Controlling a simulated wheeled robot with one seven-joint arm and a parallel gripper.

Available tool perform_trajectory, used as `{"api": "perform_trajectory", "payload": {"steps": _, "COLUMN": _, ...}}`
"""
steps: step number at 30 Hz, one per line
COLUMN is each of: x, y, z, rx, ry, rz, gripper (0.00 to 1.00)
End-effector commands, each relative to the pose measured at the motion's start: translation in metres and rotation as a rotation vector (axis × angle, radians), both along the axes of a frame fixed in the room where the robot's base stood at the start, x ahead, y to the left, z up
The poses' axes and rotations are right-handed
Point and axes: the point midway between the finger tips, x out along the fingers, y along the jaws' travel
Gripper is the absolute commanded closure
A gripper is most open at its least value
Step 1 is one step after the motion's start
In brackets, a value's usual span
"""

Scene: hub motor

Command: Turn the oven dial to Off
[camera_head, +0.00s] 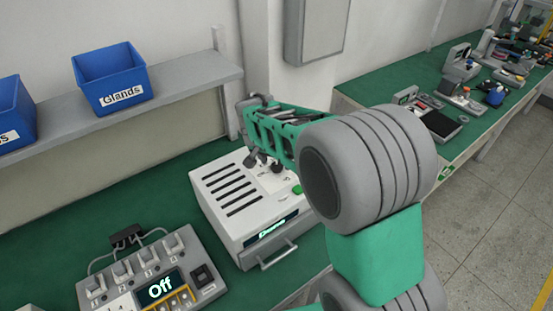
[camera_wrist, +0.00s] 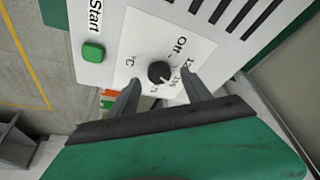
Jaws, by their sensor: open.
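The white oven (camera_head: 213,172) stands on the green bench, with slots in its top and a lit display on its front. In the wrist view its black round dial (camera_wrist: 159,72) sits on a white label plate (camera_wrist: 150,35) printed with "Off", "°C" and other marks. My gripper (camera_wrist: 160,78) is open, with one finger on either side of the dial; I cannot tell whether they touch it. The dial's exact pointing is too small to read. In the head view my arm and gripper hide part of the oven's top around the dial.
A green Start button (camera_wrist: 93,52) is beside the label plate. A grey switch box (camera_head: 160,268) with a display reading "Off" stands left of the oven. Blue bins (camera_head: 110,78) sit on the shelf (camera_head: 190,78) behind. A grey wall box (camera_head: 316,30) hangs above.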

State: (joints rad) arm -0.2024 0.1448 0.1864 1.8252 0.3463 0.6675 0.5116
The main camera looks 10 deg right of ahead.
Motion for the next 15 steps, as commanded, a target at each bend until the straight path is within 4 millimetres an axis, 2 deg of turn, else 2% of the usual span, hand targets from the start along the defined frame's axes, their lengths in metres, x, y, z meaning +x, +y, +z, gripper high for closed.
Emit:
{"api": "perform_trajectory", "payload": {"steps": 5, "x": 0.006, "y": -0.005, "z": -0.016, "rx": -0.001, "ry": -0.001, "rz": 0.000, "gripper": 0.43}}
{"api": "perform_trajectory", "payload": {"steps": 12, "x": 0.007, "y": -0.005, "z": -0.018, "rx": 0.000, "ry": -0.001, "rz": 0.000, "gripper": 0.43}}
{"api": "perform_trajectory", "payload": {"steps": 15, "x": 0.007, "y": -0.005, "z": -0.018, "rx": 0.000, "ry": -0.001, "rz": 0.000, "gripper": 0.51}}
